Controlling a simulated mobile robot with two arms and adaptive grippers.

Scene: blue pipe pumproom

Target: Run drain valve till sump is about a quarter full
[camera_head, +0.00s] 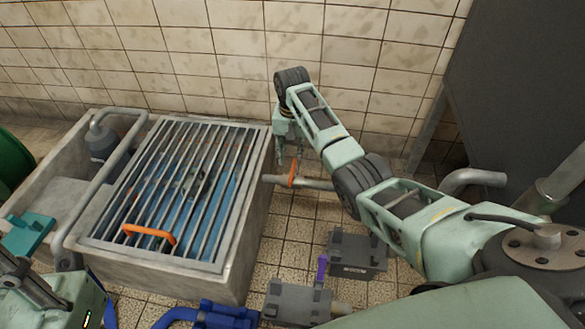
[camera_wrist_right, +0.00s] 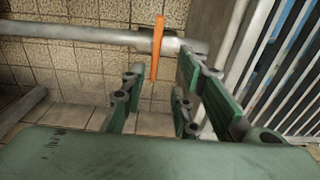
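The sump (camera_head: 246,215) is a concrete basin under a metal bar grate with an orange handle (camera_head: 150,233). Blue shows below the bars, but I cannot judge the water level. The drain valve's orange lever (camera_head: 292,174) stands on a grey pipe at the sump's right side. It also shows in the right wrist view (camera_wrist_right: 157,50), crosswise to the pipe (camera_wrist_right: 80,34). My right gripper (camera_head: 287,158) points down by the lever. Its fingers (camera_wrist_right: 160,88) are apart, with the lever seen between and beyond them; contact is unclear. My left gripper is not clearly in view.
A tiled wall (camera_head: 210,50) stands behind the sump. Dark grey pump-like units (camera_head: 355,255) and blue piping (camera_head: 215,315) sit on the floor in front. A curved pipe (camera_head: 125,160) runs over the sump's left side. A large dark panel (camera_head: 515,90) stands at right.

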